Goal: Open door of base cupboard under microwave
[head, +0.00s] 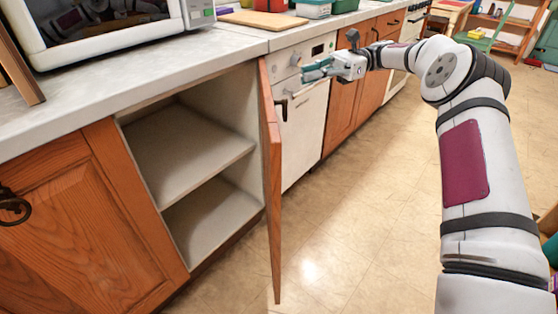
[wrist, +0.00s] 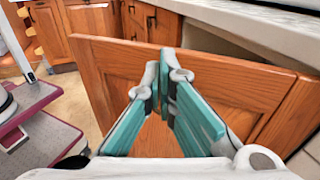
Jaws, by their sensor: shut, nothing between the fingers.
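The base cupboard (head: 131,118) under the microwave (head: 100,22) stands open, with a pale, empty interior and one shelf (head: 185,155). Its wooden door (head: 271,190) is swung far out, seen nearly edge-on in the head view. My gripper (head: 304,73) is to the right of the door, on its outer side, near counter height in front of the white appliance. In the wrist view the teal fingers of my gripper (wrist: 165,72) are shut and empty, with the panelled door (wrist: 95,65) behind them. I cannot tell whether they touch it. The door's handle is not visible.
A white appliance (head: 303,125) with a dark handle stands right of the open cupboard. A closed wooden cupboard (head: 75,235) is at the left. The tiled floor (head: 350,230) is clear between the cabinets and my arm. A cutting board (head: 263,20) lies on the counter.

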